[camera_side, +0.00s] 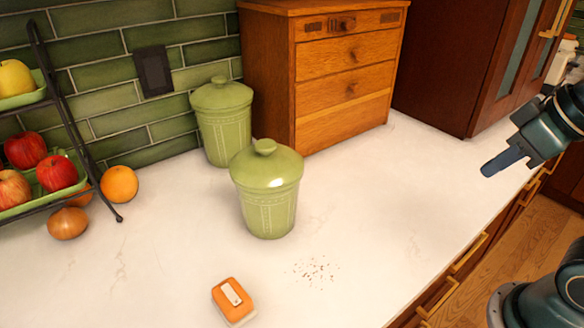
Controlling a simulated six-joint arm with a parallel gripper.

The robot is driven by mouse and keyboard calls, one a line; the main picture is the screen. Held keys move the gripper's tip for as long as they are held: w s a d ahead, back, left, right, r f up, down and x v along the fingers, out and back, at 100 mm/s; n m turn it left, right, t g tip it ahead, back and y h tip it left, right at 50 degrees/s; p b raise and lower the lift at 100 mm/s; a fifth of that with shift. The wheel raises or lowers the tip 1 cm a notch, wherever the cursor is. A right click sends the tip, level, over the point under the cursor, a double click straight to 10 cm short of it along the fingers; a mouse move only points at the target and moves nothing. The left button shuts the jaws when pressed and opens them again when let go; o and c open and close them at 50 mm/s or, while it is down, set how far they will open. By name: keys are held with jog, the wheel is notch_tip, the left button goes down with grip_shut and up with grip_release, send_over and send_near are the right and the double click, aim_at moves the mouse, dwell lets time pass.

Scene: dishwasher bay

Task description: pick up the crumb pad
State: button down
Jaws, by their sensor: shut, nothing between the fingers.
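The crumb pad (233,301) looks like a small orange block with a white strip on top and a pale underside. It lies on the white counter near the front, left of a scatter of brown crumbs (316,271). My gripper (486,171) is at the upper right, above the counter's right edge and far from the pad. Its blue fingers are shut with nothing between them. The pad is in full view.
Two green lidded canisters (267,190) (223,120) stand behind the pad. A wooden drawer chest (340,80) is at the back. A fruit rack (70,130), an orange (119,184) and an onion (68,223) are at the left. The counter's right side is clear.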

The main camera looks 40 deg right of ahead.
dwell(0.3)
jog(key=shift+c, duration=1.2)
grip_release()
jog(key=w+a+r+m+g+y, duration=0.1)
jog(key=w+a+r+m+g, duration=0.25)
jog(key=w+a+m, duration=0.9)
jog(key=w+a+f+m, duration=0.1)
jog(key=a+f, duration=0.2)
jog(key=a, duration=0.5)
jog(key=w+a+f+m+g, duration=0.1)
jog(key=w+a+f+m, duration=0.1)
jog(key=a, duration=0.7)
jog(key=w+a+f+m+g+h, duration=0.1)
jog(key=a+f, duration=0.3)
jog(key=a, duration=0.5)
jog(key=shift+w+a+m, duration=0.2)
jog(key=shift+m, duration=0.25)
